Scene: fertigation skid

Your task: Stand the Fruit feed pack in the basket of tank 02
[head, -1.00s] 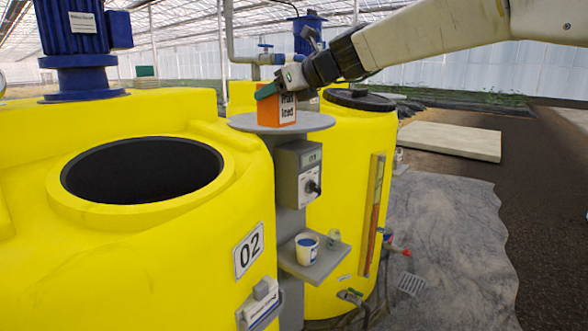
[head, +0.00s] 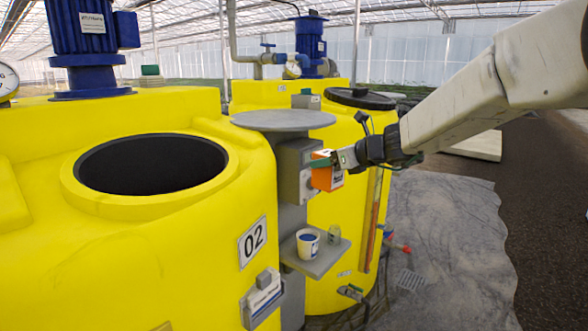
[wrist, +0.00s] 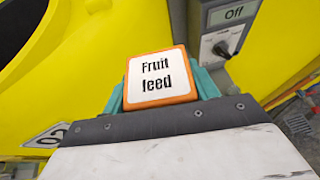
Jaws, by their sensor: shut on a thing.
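The orange Fruit feed pack (head: 327,178) is held in my gripper (head: 322,163), in front of the grey switch box in the head view. In the wrist view the pack (wrist: 157,77) shows its white "Fruit feed" label between the green fingers (wrist: 160,90). The yellow tank 02 (head: 180,255), with its black round opening (head: 150,163), is at the left. A grey holder (head: 262,300) on the front of tank 02, low down, has a white labelled item in it; I cannot tell if this is the basket.
A round grey plate (head: 283,120) on a post stands bare between the tanks. The grey switch box (head: 297,172) reads "Off" in the wrist view. A small grey shelf (head: 318,262) bears a white cup (head: 307,243). A second yellow tank (head: 340,240) is behind.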

